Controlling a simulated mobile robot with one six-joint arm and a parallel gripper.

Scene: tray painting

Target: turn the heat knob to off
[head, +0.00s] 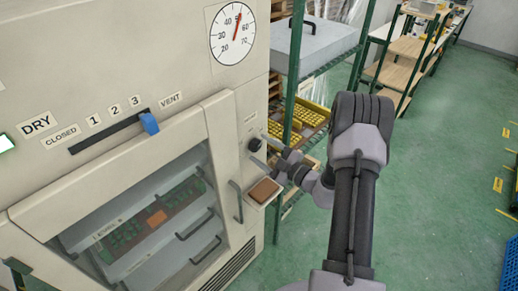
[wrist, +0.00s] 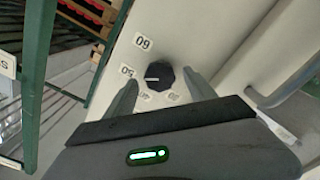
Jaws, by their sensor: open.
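The heat knob (head: 254,145) is a small black dial on the right part of the cream cabinet front. In the wrist view the knob (wrist: 159,75) has a pale mark pointing left, near the 50 label (wrist: 127,71). A 60 label (wrist: 143,41) is above it, and smaller labels below are too blurred to read. My gripper (head: 262,150) is at the knob in the head view. In the wrist view the open fingers of my gripper (wrist: 160,80) stand on either side of the knob, with gaps visible; contact cannot be told.
A round gauge (head: 232,34) has its red needle between 50 and 60. A blue slider (head: 149,123) sits near VENT. A glass door (head: 150,220) with a handle (head: 236,201) and a brown pad (head: 264,191) are near my arm. Green shelving (head: 290,100) stands right of the cabinet.

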